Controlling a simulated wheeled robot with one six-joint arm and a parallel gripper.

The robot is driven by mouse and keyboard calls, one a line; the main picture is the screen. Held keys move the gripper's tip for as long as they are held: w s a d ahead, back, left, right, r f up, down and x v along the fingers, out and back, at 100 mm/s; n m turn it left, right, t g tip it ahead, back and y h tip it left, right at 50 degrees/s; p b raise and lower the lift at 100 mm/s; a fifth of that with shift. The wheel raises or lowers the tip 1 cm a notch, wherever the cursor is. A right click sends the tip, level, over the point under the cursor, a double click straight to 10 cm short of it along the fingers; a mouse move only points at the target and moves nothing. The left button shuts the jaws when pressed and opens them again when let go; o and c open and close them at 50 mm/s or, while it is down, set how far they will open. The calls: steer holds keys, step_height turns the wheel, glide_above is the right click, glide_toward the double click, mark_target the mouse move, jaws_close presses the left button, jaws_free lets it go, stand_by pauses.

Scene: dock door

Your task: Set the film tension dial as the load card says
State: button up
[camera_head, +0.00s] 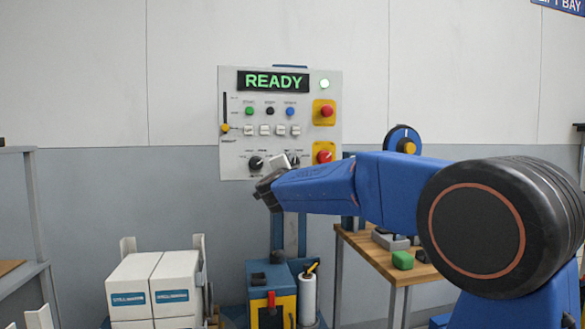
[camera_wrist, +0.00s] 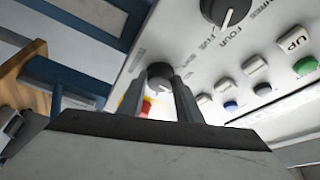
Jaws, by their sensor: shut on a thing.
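A white control panel (camera_head: 232,110) on the far wall carries two black dials in its lower part. My gripper (camera_head: 287,161) is at the right-hand dial (camera_head: 295,158). In the wrist view my gripper's two dark fingers (camera_wrist: 160,82) stand on either side of this dial (camera_wrist: 159,72) and are shut on it. A white pointer mark shows partly on it; its setting cannot be read. The other dial (camera_head: 256,163) is free; in the wrist view it (camera_wrist: 222,10) has a white pointer and words such as FOUR and FIVE around it. I can make out no load card.
Green, black and blue buttons and a slider sit above the dials. Red knobs on yellow plates (camera_head: 324,152) are close to the right. White boxes (camera_head: 130,287) and a wooden bench (camera_head: 375,254) stand below.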

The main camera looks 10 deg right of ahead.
steer(key=shift+m+g, duration=0.5)
steer(key=shift+m, duration=0.7)
steer(key=o, duration=1)
steer(key=shift+o, duration=0.2)
steer(key=shift+r, duration=0.1)
steer(key=v, duration=1.7)
steer(key=shift+s, duration=0.2)
